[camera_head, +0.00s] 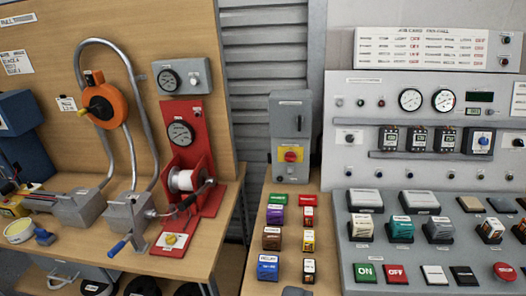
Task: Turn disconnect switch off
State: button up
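A tall grey switch box (290,112) stands upright near the middle of the view, between the wooden bench and the control panel. Its lower front carries a red rotary handle (291,156) on a yellow plate, which looks like the disconnect switch. A dark slot or handle and a small round part show higher on the box. The handle is too small to tell which position it points to. My gripper is not in view, and nothing touches the box.
Several coloured blocks (268,242) stand on the wooden surface in front of the box. A grey control panel (405,180) with gauges and push buttons fills the right. A red winch stand (184,125) and an orange reel (103,105) are at left. The space before the handle looks clear.

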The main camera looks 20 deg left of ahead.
aim_at(289, 156)
jog(key=u, duration=0.3)
jog(key=i, duration=1.45)
jog(key=z, duration=0.1)
